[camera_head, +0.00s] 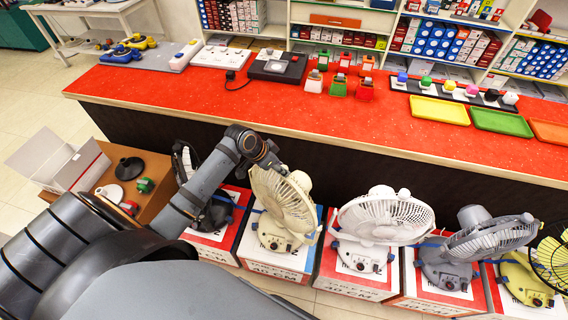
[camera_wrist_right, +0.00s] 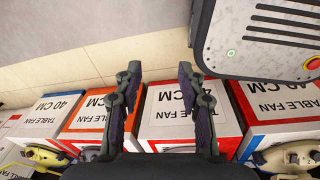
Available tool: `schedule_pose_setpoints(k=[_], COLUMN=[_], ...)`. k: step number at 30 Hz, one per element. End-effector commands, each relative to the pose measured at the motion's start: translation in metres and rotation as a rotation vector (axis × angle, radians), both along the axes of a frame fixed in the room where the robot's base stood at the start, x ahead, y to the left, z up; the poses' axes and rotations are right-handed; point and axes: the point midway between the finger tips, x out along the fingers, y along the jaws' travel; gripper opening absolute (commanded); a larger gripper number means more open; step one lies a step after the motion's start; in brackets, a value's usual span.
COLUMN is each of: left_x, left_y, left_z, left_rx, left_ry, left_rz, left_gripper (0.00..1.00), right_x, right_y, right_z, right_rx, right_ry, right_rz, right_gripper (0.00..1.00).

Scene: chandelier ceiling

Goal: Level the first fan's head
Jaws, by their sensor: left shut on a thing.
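A row of table fans stands on boxes in front of the red counter in the head view. The black fan (camera_head: 214,208) is leftmost, partly hidden behind my left arm. Beside it is the cream fan (camera_head: 284,205), its round guard slanted. My left gripper (camera_head: 278,167) is shut at the upper back edge of the cream fan's head; the exact contact is small and partly hidden. The white fan (camera_head: 385,218), grey fan (camera_head: 490,238) and yellow fan (camera_head: 528,278) follow to the right. My right gripper (camera_wrist_right: 160,80) is open and empty above the boxes in the right wrist view.
The red counter (camera_head: 330,120) runs behind the fans, with switches and small coloured items on it. An open white box (camera_head: 75,165) and loose fan parts sit on a brown surface at left. Cardboard fan boxes (camera_wrist_right: 190,115) stand close together, with tiled floor in front.

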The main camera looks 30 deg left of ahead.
Motion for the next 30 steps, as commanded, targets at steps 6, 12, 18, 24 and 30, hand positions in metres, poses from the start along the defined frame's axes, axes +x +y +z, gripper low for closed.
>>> schedule_pose_setpoints(k=[6,12,18,24,30], left_x=[-0.010,-0.012,-0.011,-0.009,-0.012], left_y=[0.000,0.000,0.000,0.000,0.004], left_z=[0.001,-0.002,-0.002,0.000,0.008], left_rx=[-0.005,-0.008,-0.007,-0.006,-0.002], left_ry=[0.008,0.014,0.010,0.003,0.000], left_rz=[-0.002,-0.001,-0.001,-0.002,-0.002], left_gripper=[0.00,0.00,0.53,0.54,0.54], right_x=[-0.008,0.030,0.027,0.008,0.012], right_y=[0.001,0.000,-0.001,-0.001,-0.001], right_z=[0.012,0.014,0.014,0.012,0.013], right_rx=[0.002,-0.001,-0.001,-0.001,-0.001], right_ry=[0.013,-0.047,-0.040,-0.012,-0.018], right_rz=[-0.001,0.001,0.002,0.001,0.000], right_gripper=[0.40,0.40,0.40,0.40,0.40])
